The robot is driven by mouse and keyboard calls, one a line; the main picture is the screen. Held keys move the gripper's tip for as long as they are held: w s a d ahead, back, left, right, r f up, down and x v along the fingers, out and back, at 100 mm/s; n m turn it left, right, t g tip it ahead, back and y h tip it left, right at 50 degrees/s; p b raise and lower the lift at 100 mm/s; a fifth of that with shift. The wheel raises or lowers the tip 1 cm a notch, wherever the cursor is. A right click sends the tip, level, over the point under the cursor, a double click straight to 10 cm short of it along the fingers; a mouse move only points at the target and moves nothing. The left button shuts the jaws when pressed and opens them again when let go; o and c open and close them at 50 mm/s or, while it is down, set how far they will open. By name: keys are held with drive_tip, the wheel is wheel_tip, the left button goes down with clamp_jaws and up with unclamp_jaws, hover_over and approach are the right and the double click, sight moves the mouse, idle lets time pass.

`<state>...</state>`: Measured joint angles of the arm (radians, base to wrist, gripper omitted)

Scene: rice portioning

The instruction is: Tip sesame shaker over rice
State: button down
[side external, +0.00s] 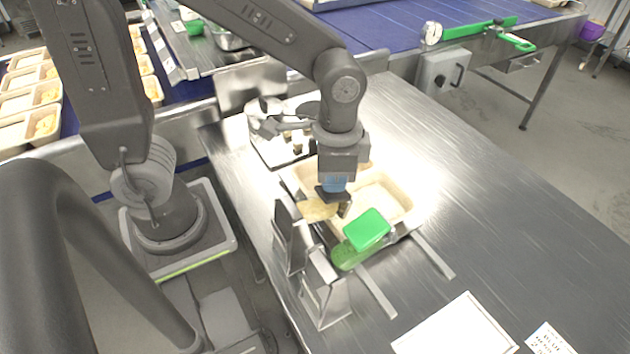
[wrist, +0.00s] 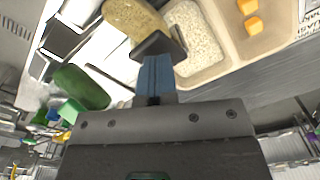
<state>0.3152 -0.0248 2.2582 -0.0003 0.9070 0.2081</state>
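My gripper (side external: 333,196), with blue fingers and dark pads, appears shut on the tan sesame shaker (side external: 316,209) above the tray's near left side. In the wrist view the speckled shaker (wrist: 133,17) lies against the dark fingertip pad (wrist: 159,46); the far finger is hidden. The shaker is tilted well over, nearly lying on its side. The beige tray (side external: 408,203) is below it. In the wrist view white rice (wrist: 196,38) fills one compartment beside the shaker. I cannot see any sesame falling.
A bright green block (side external: 367,229) and a darker green rounded item (side external: 349,257) are at the tray's near edge. A metal holder (side external: 325,290) stands in front. Orange cubes (wrist: 252,16) sit in another tray compartment. The steel table (side external: 520,225) is clear to the right.

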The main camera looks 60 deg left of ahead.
drive_tip(key=shift+s, duration=0.1)
drive_tip(key=shift+s+r, duration=0.3)
drive_tip(key=shift+r, duration=0.75)
drive_tip(key=shift+s+r, duration=0.25)
drive_tip(key=shift+r, duration=0.85)
drive_tip(key=shift+s+r, duration=0.3)
drive_tip(key=shift+r, duration=0.75)
drive_tip(key=s+a+r+n+t, duration=0.3)
drive_tip(key=s+a+n+t, duration=0.1)
drive_tip(key=a, duration=0.4)
drive_tip(key=shift+a+r+n+t, duration=0.2)
drive_tip(key=shift+a+n+t, duration=0.2)
drive_tip(key=shift+n+t, duration=0.5)
